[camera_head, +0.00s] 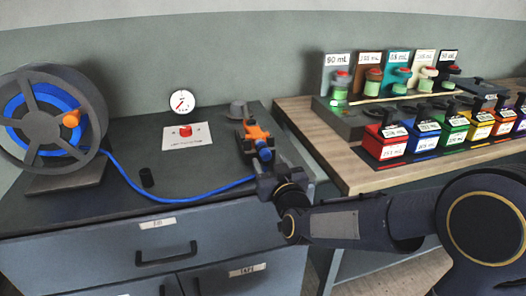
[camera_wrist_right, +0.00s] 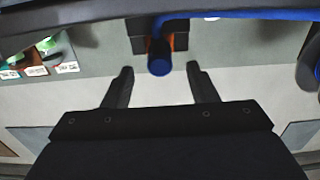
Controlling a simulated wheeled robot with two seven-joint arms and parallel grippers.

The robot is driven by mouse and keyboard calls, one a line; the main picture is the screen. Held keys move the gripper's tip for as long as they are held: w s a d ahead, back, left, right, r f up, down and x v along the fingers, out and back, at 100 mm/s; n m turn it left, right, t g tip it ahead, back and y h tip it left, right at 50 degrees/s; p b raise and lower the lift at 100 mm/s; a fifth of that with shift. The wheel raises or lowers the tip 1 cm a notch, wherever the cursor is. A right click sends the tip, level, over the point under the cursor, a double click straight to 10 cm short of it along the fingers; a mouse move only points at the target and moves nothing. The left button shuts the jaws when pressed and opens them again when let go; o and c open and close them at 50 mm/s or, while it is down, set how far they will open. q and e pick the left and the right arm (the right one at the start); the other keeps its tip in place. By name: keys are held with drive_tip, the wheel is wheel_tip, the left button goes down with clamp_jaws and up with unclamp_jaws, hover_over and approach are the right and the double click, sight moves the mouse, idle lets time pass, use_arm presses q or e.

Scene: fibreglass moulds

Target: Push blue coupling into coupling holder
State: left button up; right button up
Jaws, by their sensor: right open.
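The blue coupling (camera_head: 265,154) is at the front end of the orange and dark coupling holder (camera_head: 256,132) on the dark bench top. In the right wrist view the coupling (camera_wrist_right: 160,62) points toward my gripper, with orange and dark holder parts (camera_wrist_right: 178,42) behind it. How deep it sits in the holder cannot be told. My right gripper (camera_head: 266,174) is just in front of the coupling. In the wrist view its two fingers are spread (camera_wrist_right: 160,80), one on each side of the coupling's end, apart from it and empty. My left gripper is not in view.
A blue hose (camera_head: 190,197) runs from the reel (camera_head: 50,115) across the bench toward the holder. A wooden table (camera_head: 310,130) with coloured containers is right.

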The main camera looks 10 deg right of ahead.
sight(267, 158)
drive_tip(key=w, duration=0.3)
drive_tip(key=shift+w+f+b, duration=0.1)
drive_tip(key=shift+w+b, duration=0.25)
drive_tip(key=shift+b, duration=0.05)
drive_tip(key=shift+w, duration=0.9)
drive_tip(key=shift+b, duration=0.45)
drive_tip(key=shift+c, duration=0.2)
clamp_jaws()
drive_tip(key=shift+s, duration=0.1)
drive_tip(key=shift+s, duration=2.95)
